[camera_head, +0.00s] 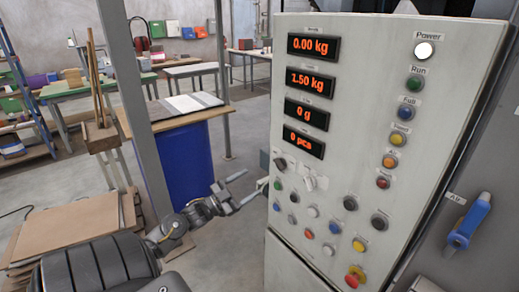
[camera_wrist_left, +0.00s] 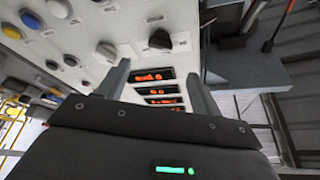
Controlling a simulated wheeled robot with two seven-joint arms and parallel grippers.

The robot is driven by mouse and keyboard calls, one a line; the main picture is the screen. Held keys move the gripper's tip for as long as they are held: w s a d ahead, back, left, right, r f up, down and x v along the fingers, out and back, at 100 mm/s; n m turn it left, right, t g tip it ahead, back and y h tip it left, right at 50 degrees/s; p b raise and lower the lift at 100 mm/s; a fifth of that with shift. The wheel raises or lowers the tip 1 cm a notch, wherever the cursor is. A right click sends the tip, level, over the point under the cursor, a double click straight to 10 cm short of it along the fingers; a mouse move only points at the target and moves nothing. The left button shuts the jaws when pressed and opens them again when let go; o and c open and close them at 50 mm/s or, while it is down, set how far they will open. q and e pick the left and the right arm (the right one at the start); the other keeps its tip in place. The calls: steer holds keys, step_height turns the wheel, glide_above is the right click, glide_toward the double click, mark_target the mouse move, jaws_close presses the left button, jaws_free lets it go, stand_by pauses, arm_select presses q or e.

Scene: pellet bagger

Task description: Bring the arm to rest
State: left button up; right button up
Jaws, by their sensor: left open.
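My left gripper (camera_head: 243,187) is open and empty in the head view, its two fingers spread and pointing right toward the left edge of the control panel. My left arm comes in from the bottom left. The control panel (camera_head: 345,100) is a pale cabinet face with red displays, lamps, buttons and knobs. In the left wrist view the gripper (camera_wrist_left: 160,85) shows two grey fingers apart, with the panel's displays (camera_wrist_left: 160,88) seen between them. Whether a fingertip touches the panel I cannot tell. My right gripper is not in view.
A blue bin (camera_head: 185,160) under a tabletop stands behind my left arm. Cardboard sheets (camera_head: 70,232) lie stacked at the left, near a grey post (camera_head: 135,100). A blue-handled valve (camera_head: 468,222) is at the right. Open floor (camera_head: 235,150) lies left of the panel.

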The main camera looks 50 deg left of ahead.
arm_select(q)
steer(key=a+f+n+g+y, duration=0.2)
steer(key=a+f+y, duration=0.1)
steer(key=f, duration=0.6)
steer(key=a+f+n+g+y, duration=0.2)
steer(key=a+f+n+y, duration=0.15)
steer(key=f, duration=0.45)
steer(key=s+d+f+n+g+y, duration=0.1)
steer(key=s+d+f+g, duration=0.3)
steer(key=f, duration=0.8)
steer(key=s+f+n+g+y, duration=0.1)
steer(key=s+f+g, duration=0.2)
steer(key=s+f, duration=0.6)
steer(key=s+d+f+g, duration=0.3)
steer(key=s+d+f, duration=0.2)
steer(key=s+f, duration=0.3)
steer(key=s+d+f+g, duration=0.3)
steer(key=s+d+f, duration=0.3)
steer(key=f, duration=0.4)
steer(key=s+d+f+g+h, duration=0.1)
steer(key=s+d+f, duration=0.1)
steer(key=s+d, duration=0.5)
steer(key=s+d+f+g+h, duration=0.1)
steer(key=s+d+f+g, duration=0.1)
steer(key=s+d, duration=0.5)
steer(key=shift+d+f, duration=0.8)
steer(key=shift+d, duration=0.3)
steer(key=shift+s+m+h, duration=0.1)
steer(key=shift+m+h, duration=0.15)
